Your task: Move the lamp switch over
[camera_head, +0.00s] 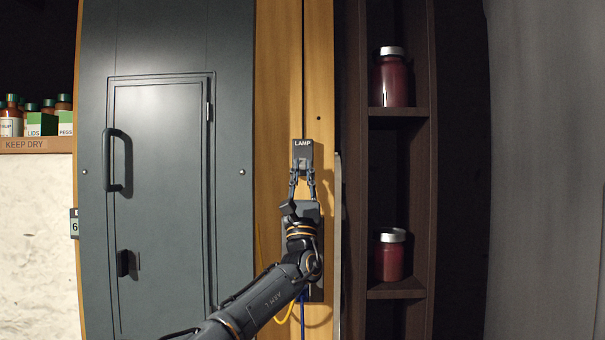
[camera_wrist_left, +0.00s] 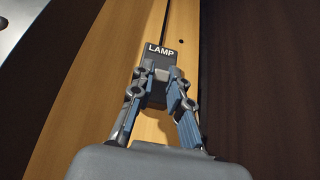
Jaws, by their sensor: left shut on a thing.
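The lamp switch (camera_head: 303,152) is a small dark box with a white LAMP label, mounted on a wooden post. It also shows in the left wrist view (camera_wrist_left: 160,58), above the fingertips. My left gripper (camera_head: 302,174) reaches up to the lower part of the switch. Its fingers are shut on the switch's lever, which they partly cover in the left wrist view (camera_wrist_left: 159,80). Which way the lever is set is hard to tell. My right gripper is not in view.
The wooden post (camera_head: 278,90) stands between a grey metal cabinet door with a handle (camera_head: 113,160) and a dark shelf. Red jars (camera_head: 391,80) stand on the shelf at right. Small boxes and bottles (camera_head: 42,122) sit on a ledge at far left.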

